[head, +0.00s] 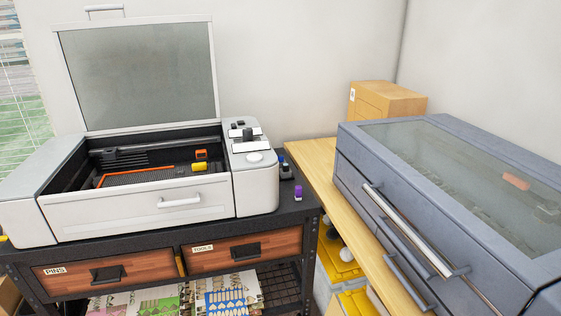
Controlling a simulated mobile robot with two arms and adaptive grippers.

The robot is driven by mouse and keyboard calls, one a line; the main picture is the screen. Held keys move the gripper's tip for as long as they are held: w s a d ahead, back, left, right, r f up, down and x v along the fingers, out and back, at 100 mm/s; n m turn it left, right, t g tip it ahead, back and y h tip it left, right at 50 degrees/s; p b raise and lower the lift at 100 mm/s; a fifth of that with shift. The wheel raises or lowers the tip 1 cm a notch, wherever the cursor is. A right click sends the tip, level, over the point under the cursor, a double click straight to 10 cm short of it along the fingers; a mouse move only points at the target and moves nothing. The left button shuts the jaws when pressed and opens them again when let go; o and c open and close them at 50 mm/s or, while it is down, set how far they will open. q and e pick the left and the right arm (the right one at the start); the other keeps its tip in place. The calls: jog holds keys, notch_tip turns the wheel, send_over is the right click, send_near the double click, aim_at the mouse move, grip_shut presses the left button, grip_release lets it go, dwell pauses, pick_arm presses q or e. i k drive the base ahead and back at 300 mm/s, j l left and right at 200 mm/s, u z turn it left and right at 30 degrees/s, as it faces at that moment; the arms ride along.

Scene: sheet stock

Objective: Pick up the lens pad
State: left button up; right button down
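I cannot tell for sure which thing is the lens pad. A white machine (90,218) with its glass lid (138,75) raised stands on a black cart. Inside it are a small orange piece (201,154) and a small yellow piece (199,167), by a dark bed with an orange edge. A small purple item (298,192) and a dark item with some blue (285,169) sit on the cart top, right of the machine. Neither of my grippers shows in the head view.
The cart has wooden drawers labelled PINS (75,282) and TOOLS (215,259). Printed sheets (225,290) lie below. At right, a closed grey machine (440,215) with a metal handle and a cardboard-coloured box (392,100) stand on a wooden table (318,160).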

aim_at(299, 188)
jog(key=i+j+z, duration=0.1)
jog(key=i+j, duration=0.75)
